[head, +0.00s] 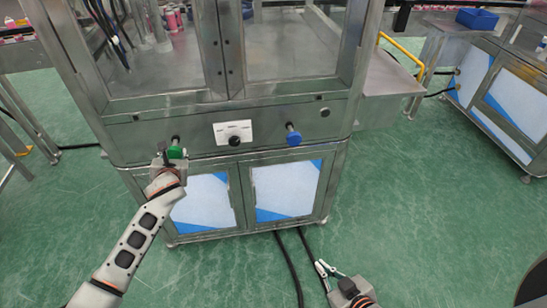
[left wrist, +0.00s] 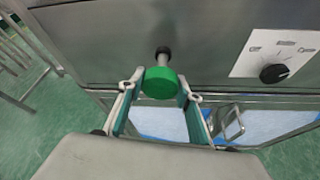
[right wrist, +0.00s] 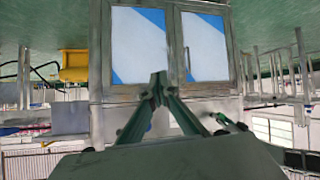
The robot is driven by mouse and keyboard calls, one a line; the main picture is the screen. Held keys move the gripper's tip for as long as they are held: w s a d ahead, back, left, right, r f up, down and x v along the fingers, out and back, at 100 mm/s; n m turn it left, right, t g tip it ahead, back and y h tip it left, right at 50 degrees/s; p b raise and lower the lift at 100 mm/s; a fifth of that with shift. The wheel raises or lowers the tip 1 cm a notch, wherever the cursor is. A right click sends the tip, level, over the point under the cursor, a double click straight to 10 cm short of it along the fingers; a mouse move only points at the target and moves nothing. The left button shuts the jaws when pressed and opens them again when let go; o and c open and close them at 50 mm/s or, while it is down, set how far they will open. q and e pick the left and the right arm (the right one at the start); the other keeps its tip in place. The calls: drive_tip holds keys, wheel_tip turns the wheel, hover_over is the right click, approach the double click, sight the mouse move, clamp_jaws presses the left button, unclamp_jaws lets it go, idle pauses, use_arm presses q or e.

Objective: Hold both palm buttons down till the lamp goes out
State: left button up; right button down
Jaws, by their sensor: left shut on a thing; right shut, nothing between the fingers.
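The green palm button (head: 177,152) sticks out at the left of the machine's front panel. My left gripper (head: 171,158) is shut on it; in the left wrist view the fingers flank the green cap (left wrist: 161,84). The blue palm button (head: 294,138) sticks out at the right of the panel, with nothing touching it. My right gripper (head: 321,267) is shut and empty, low in front of the machine and well away from the blue button. In the right wrist view its fingertips (right wrist: 159,84) meet. I cannot make out a lit lamp.
A white plate with a black selector knob (head: 235,141) sits between the buttons. A small dark round fitting (head: 325,112) is at the panel's right. Below are cabinet doors (head: 287,190). Black cables (head: 288,262) run over the green floor. Open floor lies right of the machine.

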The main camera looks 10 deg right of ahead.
drive_tip(key=w+r+m+t+h, duration=0.15)
drive_tip(key=w+r, duration=0.45)
drive_tip(key=w, duration=0.6)
drive_tip(key=m+t+h, duration=0.1)
drive_tip(key=m+t, duration=0.2)
drive_tip(key=t, duration=0.1)
approach(295, 142)
drive_tip(key=shift+w+a+g, duration=0.15)
drive_tip(key=shift+w+g, duration=0.1)
drive_tip(key=shift+w, duration=1.7)
drive_tip(key=shift+w, duration=0.4)
